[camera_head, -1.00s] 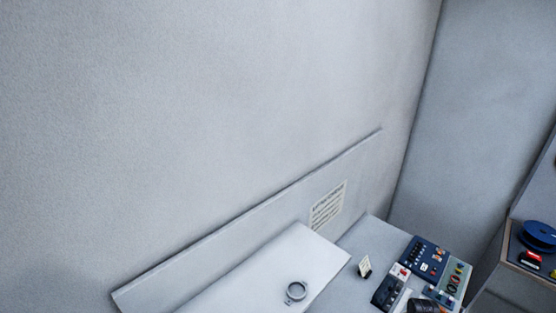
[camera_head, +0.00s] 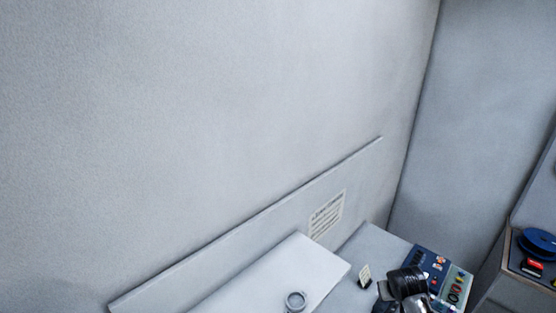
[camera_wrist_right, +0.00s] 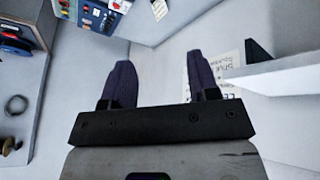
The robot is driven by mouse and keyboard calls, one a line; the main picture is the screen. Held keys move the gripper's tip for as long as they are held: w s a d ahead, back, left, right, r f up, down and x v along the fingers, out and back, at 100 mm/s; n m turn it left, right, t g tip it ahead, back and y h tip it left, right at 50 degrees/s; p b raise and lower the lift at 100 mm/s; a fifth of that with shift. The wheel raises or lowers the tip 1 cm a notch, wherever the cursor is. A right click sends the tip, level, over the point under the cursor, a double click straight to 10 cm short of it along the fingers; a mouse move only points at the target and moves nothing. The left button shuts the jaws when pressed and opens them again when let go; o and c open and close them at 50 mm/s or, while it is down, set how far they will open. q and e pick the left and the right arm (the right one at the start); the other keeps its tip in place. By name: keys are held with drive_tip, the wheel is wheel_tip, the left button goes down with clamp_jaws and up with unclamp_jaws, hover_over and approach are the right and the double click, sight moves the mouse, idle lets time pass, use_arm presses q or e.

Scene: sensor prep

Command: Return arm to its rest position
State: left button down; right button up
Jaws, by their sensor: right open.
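My right gripper (camera_wrist_right: 157,72) shows in the right wrist view with its two dark fingers spread apart and nothing between them. In the head view a black and silver part of my right arm (camera_head: 407,284) shows at the bottom right, in front of the instrument panels; its fingers cannot be made out there. My left gripper is not in view.
A white raised board (camera_head: 270,277) carries a grey ring (camera_head: 295,300). A blue panel with knobs (camera_head: 450,277) stands right of it, partly behind my arm. A shelf at far right holds a blue spool (camera_head: 538,244).

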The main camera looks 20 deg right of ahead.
drive_tip(key=s+a+r+n+t+y, duration=0.1)
drive_tip(key=s+a+r+n+t, duration=0.15)
drive_tip(key=s+a, duration=0.5)
drive_tip(key=s+a+r+n+t, duration=0.1)
drive_tip(key=s+a+r+n, duration=0.3)
drive_tip(key=a, duration=0.7)
drive_tip(key=s+a+f+g+y, duration=0.1)
drive_tip(key=s+a+f, duration=0.3)
drive_tip(key=s, duration=0.7)
drive_tip(key=s+a+f+m+g+y, duration=0.1)
drive_tip(key=s+a+f+g, duration=0.2)
drive_tip(key=s+f, duration=0.4)
drive_tip(key=s+a, duration=0.1)
drive_tip(key=s, duration=0.3)
drive_tip(key=shift+s+f, duration=0.2)
drive_tip(key=shift+f, duration=0.15)
drive_tip(key=shift+g, duration=0.25)
